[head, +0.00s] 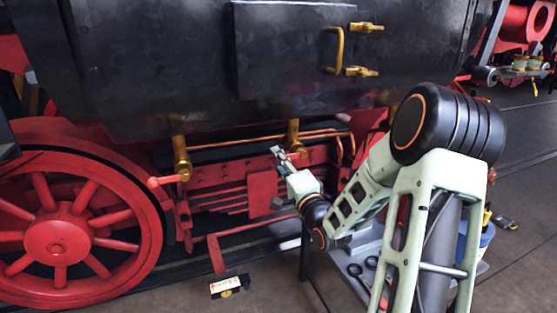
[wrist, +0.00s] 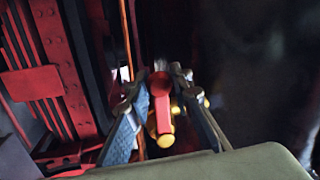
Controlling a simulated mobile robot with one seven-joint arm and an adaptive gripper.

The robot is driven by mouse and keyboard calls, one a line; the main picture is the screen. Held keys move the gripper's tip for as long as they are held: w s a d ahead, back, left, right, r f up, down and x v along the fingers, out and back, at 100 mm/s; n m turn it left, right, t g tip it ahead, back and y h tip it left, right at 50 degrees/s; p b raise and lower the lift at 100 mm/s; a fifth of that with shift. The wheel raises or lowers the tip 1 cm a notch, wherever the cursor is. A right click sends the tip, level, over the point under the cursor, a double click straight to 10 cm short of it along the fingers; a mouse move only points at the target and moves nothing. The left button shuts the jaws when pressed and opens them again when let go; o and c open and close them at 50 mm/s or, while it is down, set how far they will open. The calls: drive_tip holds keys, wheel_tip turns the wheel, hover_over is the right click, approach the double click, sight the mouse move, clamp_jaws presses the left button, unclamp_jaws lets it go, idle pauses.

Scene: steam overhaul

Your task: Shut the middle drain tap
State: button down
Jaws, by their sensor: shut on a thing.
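The middle drain tap (head: 293,132) is a brass fitting hanging under the black boiler side in the head view. Its red lever (wrist: 161,104) shows in the wrist view, with a round red end at the top and a brass tip at the bottom. My gripper (head: 279,153) is at this tap, its fingers on both sides of the lever and shut on it. The wrist view shows brass parts (wrist: 190,103) partly hidden behind the right finger. In the head view my gripper hides most of the lever, so its angle is unclear.
Another brass tap (head: 182,158) with a red lever (head: 160,182) pointing left hangs to the left. A large red wheel (head: 58,238) stands at the left. Copper pipes (head: 320,134) run beside the tap. A trolley (head: 350,268) with tools stands below my arm.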

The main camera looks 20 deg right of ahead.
drive_tip(key=shift+r, duration=0.1)
drive_tip(key=c, duration=1.7)
unclamp_jaws()
drive_tip(key=shift+s, duration=0.1)
drive_tip(key=v, duration=1.2)
drive_tip(key=shift+r, duration=0.1)
